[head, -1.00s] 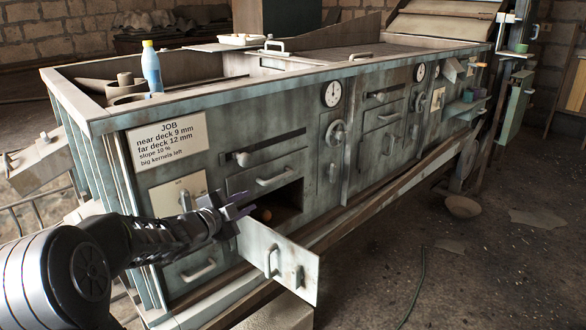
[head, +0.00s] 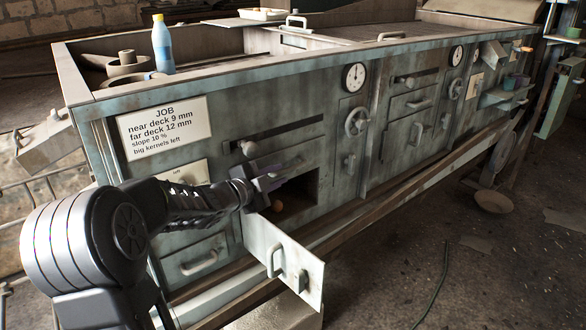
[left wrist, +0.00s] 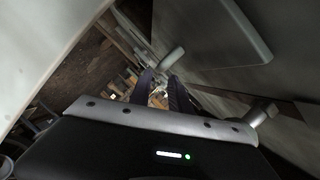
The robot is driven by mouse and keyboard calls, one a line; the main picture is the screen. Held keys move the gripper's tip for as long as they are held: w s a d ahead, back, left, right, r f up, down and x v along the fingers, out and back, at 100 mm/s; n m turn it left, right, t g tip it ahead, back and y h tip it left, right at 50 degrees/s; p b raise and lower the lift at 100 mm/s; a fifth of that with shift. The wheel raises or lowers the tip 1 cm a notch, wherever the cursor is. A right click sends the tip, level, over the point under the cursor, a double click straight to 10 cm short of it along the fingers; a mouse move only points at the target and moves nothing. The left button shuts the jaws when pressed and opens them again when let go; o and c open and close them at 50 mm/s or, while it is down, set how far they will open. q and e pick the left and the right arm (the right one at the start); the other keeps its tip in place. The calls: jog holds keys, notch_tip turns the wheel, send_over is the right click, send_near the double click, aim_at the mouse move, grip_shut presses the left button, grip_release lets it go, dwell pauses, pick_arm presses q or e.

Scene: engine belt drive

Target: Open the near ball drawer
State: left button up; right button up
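A grey-green drawer front (head: 240,172) sits in the machine's near end, above an open compartment, and looks shut. My left gripper (head: 276,179) is in front of it and hides most of its handle. The fingers (left wrist: 164,92) look apart in the left wrist view, with a gap between them. A pale rounded metal piece (left wrist: 172,58) shows by the fingertips, and another (left wrist: 262,114) is at the right. I cannot tell whether the fingers surround or touch the handle. A small orange-brown ball (head: 278,205) lies in the compartment. My right gripper is not in view.
A hinged door (head: 287,262) with handles hangs open just below my left gripper. A lower drawer (head: 190,262) is shut. A knob (head: 248,149) sticks out above. A blue bottle (head: 163,47) stands on the machine top. Floor at the right is mostly clear.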

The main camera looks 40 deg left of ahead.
aim_at(287, 171)
pick_arm(q)
jog(key=b+x, duration=0.1)
jog(key=x, duration=0.6)
jog(key=shift+w+f, duration=0.15)
jog(key=shift+w, duration=0.25)
grip_shut()
dwell(1.1)
